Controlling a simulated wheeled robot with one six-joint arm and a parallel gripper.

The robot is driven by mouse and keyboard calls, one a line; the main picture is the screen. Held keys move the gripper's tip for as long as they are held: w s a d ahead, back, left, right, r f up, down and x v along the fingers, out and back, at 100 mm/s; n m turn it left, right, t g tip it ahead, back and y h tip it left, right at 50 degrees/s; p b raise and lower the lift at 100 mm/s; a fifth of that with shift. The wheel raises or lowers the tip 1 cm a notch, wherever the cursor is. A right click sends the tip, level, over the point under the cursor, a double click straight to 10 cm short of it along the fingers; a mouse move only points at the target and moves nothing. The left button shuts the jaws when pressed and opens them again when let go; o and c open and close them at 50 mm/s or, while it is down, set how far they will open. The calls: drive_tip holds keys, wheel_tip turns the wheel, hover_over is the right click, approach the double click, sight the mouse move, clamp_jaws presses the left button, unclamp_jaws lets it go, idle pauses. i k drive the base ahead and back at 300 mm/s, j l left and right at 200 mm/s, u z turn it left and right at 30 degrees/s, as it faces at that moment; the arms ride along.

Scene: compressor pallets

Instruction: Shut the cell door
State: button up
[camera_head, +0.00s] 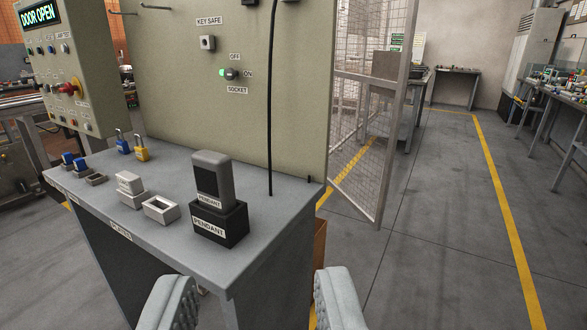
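The cell door (366,130) is a wire-mesh panel in a grey metal frame, just right of the tall beige panel. It stands swung open, with its free edge toward me over the floor. A lit display (40,15) on the control box at the upper left reads DOOR OPEN. My gripper (251,305) is at the bottom of the view, its two grey fingers wide apart with nothing between them. It is in front of the grey bench and well short of the door.
The grey bench (150,222) blocks the left and centre. On it stand a pendant (213,180) in its black holder, blue and yellow padlocks (141,150) and small boxes. Floor to the right is clear, with a yellow line (505,205). Worktables (556,105) line the far right.

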sight(391, 71)
drive_tip(key=i+l+u, duration=0.1)
drive_tip(key=i+l, duration=0.2)
drive_tip(key=l, duration=0.2)
drive_tip(key=i+l+u, duration=0.1)
drive_tip(key=i+l, duration=0.15)
drive_tip(key=l, duration=0.3)
drive_tip(key=i+l, duration=0.25)
drive_tip(key=l, duration=0.3)
drive_tip(key=i+l+u, duration=0.15)
drive_tip(key=l, duration=0.4)
drive_tip(key=i+l+u, duration=0.1)
drive_tip(key=i+l, duration=0.2)
drive_tip(key=l, duration=0.25)
drive_tip(key=i+l+u, duration=0.1)
drive_tip(key=l, duration=0.5)
drive_tip(key=i+l, duration=0.25)
drive_tip(key=l, duration=0.35)
drive_tip(key=i+l+u, duration=0.15)
drive_tip(key=l, duration=0.5)
drive_tip(key=l+u, duration=0.1)
drive_tip(key=l, duration=0.75)
drive_tip(key=k+l, duration=0.1)
drive_tip(key=l, duration=0.75)
drive_tip(key=i+l, duration=0.25)
drive_tip(key=i, duration=0.2)
drive_tip(key=i+l+z, duration=0.1)
drive_tip(key=i+l, duration=0.2)
drive_tip(key=i, duration=0.2)
